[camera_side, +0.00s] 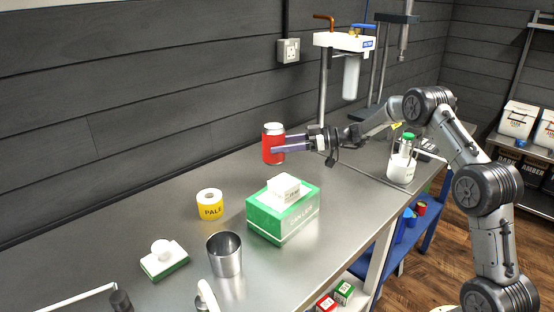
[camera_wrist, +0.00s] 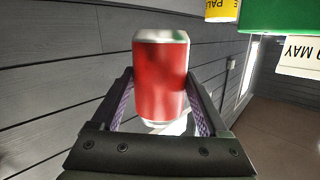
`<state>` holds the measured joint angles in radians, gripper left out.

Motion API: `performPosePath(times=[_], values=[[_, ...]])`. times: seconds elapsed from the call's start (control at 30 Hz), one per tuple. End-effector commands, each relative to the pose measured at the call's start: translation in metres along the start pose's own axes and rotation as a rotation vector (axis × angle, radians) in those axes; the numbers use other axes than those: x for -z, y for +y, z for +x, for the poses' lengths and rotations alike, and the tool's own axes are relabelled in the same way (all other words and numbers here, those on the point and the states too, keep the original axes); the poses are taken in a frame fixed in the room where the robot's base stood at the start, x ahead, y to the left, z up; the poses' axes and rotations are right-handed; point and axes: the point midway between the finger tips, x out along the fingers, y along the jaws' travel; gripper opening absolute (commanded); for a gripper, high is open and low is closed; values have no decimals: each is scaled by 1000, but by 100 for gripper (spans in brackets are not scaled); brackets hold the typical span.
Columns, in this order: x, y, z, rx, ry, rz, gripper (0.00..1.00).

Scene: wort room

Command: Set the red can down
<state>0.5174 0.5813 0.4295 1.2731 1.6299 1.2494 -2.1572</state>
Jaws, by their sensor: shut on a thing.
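The red can (camera_side: 273,143) with a silver top is upright in the side view, near the back wall. My gripper (camera_side: 280,149) reaches it from the right and is shut on it, with the fingers along its sides. Whether its base touches the steel worktop (camera_side: 180,215) or is just above it, I cannot tell. In the wrist view, the red can (camera_wrist: 161,78) stands between the two fingers of my gripper (camera_wrist: 160,112).
A green and white box (camera_side: 283,212) with a small white box on top stands in front of the can.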

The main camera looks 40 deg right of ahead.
Motion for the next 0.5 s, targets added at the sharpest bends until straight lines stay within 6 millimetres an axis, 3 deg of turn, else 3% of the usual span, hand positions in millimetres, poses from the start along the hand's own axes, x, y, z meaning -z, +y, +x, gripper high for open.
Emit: performPosePath(times=[0.37, 0.5], values=[[-18, 20, 16, 0, 4, -5, 0], [-35, 24, 20, 0, 4, -2, 0]])
